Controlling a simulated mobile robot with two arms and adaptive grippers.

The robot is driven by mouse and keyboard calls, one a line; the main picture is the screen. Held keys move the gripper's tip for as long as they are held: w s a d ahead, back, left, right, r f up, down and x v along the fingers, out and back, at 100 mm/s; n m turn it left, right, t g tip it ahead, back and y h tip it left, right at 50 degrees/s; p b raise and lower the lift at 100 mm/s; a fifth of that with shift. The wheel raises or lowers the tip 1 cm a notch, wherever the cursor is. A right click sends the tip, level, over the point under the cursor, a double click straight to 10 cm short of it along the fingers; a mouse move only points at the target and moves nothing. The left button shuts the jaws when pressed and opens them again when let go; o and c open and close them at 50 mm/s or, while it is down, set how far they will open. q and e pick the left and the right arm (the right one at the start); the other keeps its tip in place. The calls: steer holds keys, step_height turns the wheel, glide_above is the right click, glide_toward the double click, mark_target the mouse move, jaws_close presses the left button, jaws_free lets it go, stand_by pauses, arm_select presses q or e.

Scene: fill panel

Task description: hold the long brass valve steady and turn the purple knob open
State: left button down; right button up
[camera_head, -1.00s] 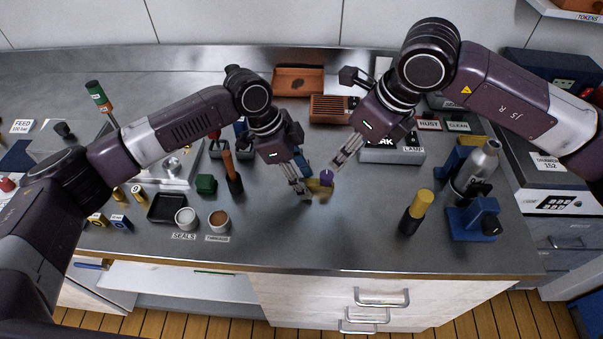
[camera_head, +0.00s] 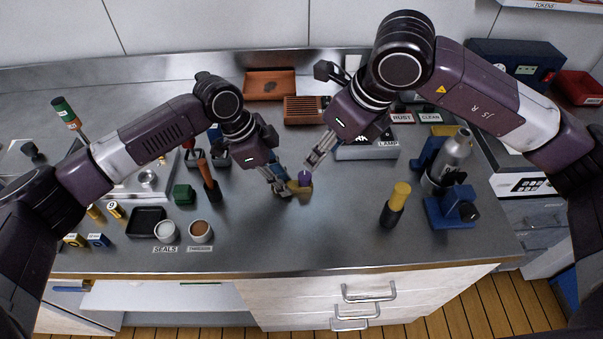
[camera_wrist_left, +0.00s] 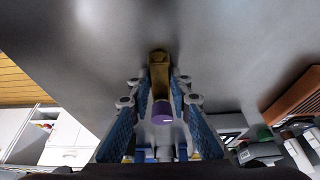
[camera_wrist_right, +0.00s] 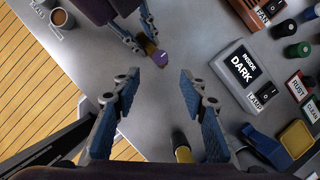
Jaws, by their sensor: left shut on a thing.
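The long brass valve (camera_wrist_left: 159,68) lies between the fingers of my left gripper (camera_wrist_left: 160,88) in the left wrist view, and its far end sticks out past the fingertips. The purple knob (camera_wrist_left: 161,112) sits on its nearer part. In the head view my left gripper (camera_head: 281,189) is shut on the valve (camera_head: 294,187) low over the counter, with the knob (camera_head: 304,179) on its right side. My right gripper (camera_head: 315,162) is just above and right of the knob. In the right wrist view my right gripper (camera_wrist_right: 157,88) is open and empty, with the knob (camera_wrist_right: 161,58) beyond its fingertips.
A black-and-yellow cylinder (camera_head: 396,204) stands to the right, near a blue stand (camera_head: 450,212). A lamp box (camera_head: 366,149) is behind my right gripper. An orange-handled tool (camera_head: 207,178) and a green block (camera_head: 184,194) are on the left. The front middle of the counter (camera_head: 310,235) is bare.

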mark_target(305, 176)
steer(key=x, duration=1.1)
steer(key=shift+w+a+f, duration=0.1)
steer(key=shift+w+f, duration=0.05)
steer(key=shift+f, duration=0.2)
steer(key=shift+c, duration=0.4)
jaws_close()
